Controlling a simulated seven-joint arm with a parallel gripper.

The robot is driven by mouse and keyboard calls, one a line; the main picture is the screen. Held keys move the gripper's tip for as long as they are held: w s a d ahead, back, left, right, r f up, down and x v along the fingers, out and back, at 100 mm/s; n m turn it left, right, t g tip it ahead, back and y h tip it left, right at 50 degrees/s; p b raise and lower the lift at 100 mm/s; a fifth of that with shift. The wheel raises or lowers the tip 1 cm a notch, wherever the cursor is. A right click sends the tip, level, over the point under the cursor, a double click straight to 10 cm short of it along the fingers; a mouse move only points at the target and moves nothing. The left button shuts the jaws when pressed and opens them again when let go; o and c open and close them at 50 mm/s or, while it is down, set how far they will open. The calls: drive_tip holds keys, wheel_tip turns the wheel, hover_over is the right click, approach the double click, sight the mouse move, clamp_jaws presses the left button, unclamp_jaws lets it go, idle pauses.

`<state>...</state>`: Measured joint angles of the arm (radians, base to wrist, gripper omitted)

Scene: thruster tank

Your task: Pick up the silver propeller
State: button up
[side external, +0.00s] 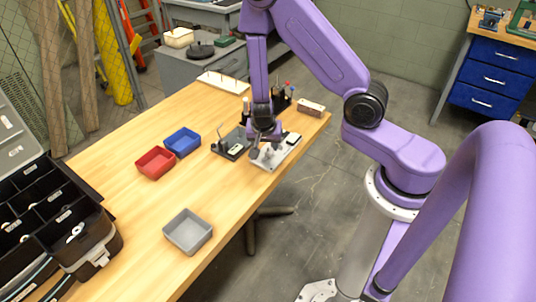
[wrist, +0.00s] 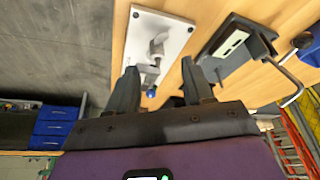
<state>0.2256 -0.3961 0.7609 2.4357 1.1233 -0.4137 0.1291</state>
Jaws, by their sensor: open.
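A small silver-grey part that looks like the propeller (wrist: 158,46) sits on a white plate (wrist: 176,32) in the wrist view. A small blue piece (wrist: 150,93) lies close to it, nearer my gripper. My gripper (wrist: 160,82) is open and empty, its two dark fingers spread to either side of the blue piece's line. In the side view my gripper (side external: 264,138) is low over the white plate (side external: 284,148) at the table's right edge. There the propeller is too small and too covered by the gripper to make out.
A dark plate (side external: 228,146) with a bent metal rod stands beside the white plate. Red (side external: 156,163), blue (side external: 182,142) and grey (side external: 188,232) trays sit on the wooden table. An open black toolbox (side external: 85,232) is at the left. The middle of the table is clear.

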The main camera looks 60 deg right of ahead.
sight(268, 151)
drive_tip(key=shift+x, duration=2.7)
drive_tip(key=shift+s+d, duration=0.15)
drive_tip(key=shift+d, duration=0.05)
clamp_jaws()
